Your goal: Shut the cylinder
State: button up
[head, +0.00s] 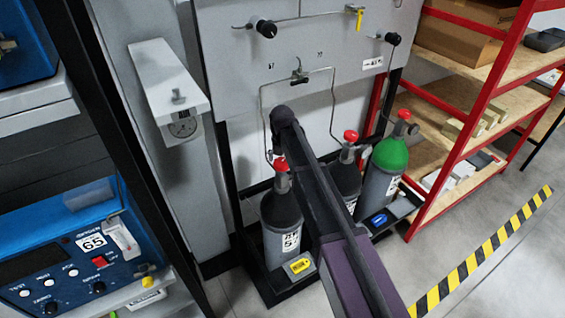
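Three gas cylinders stand in a low black rack against the grey panel. The left one (281,222) is grey with a red valve knob (281,165) and a number label. The middle one (344,180) is grey with a red knob (350,135) and is partly hidden behind my arm. My arm reaches up from the bottom edge between the left and middle cylinders. I cannot make out my gripper; whether a knob is open or shut cannot be told.
The grey panel (225,60) carries thin pipes, black knobs and a small valve (299,77). A red-framed shelf (470,120) with boxes stands on the right. Blue instruments (70,255) fill the left. Open floor with yellow-black tape (485,255) lies at lower right.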

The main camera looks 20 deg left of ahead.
jog(key=c, duration=0.9)
jog(key=shift+d, duration=0.1)
